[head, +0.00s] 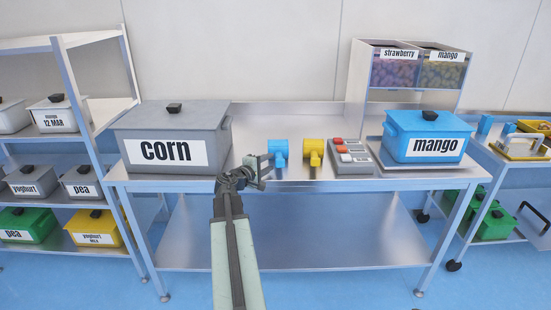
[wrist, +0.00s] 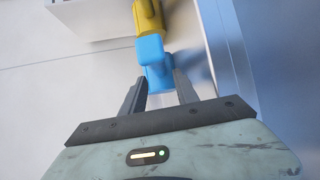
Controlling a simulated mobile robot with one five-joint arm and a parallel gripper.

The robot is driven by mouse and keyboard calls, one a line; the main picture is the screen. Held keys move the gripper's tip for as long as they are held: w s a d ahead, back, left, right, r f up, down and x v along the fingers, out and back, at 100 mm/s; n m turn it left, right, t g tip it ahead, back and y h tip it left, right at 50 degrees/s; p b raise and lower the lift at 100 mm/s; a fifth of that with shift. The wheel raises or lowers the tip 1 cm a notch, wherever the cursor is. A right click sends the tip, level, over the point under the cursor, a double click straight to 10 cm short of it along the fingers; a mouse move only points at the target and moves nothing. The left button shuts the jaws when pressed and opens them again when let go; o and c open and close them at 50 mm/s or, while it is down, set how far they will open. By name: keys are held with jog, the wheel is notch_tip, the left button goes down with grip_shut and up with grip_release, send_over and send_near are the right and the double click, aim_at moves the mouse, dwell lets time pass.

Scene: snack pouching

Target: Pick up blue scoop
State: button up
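The blue scoop (head: 278,153) sits on the steel table, between the grey corn box and a yellow scoop. My gripper (head: 259,168) is just left of the blue scoop in the head view. In the wrist view, the blue scoop (wrist: 154,57) lies ahead, its near end at the tips of my gripper (wrist: 160,82). The two dark fingers are spread apart, one on each side of that near end. I cannot tell whether either finger touches it.
The yellow scoop (head: 313,151) stands close to the right of the blue one, beside a grey keypad device (head: 353,158). The grey corn box (head: 176,120) is close on the left. A blue mango box (head: 424,128) stands further right. The table's front strip is clear.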

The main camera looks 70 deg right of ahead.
aim_at(278, 154)
jog(key=b+x, duration=0.1)
jog(key=x, duration=0.6)
jog(key=shift+w+d, duration=0.1)
jog(key=shift+d, duration=0.25)
grip_shut()
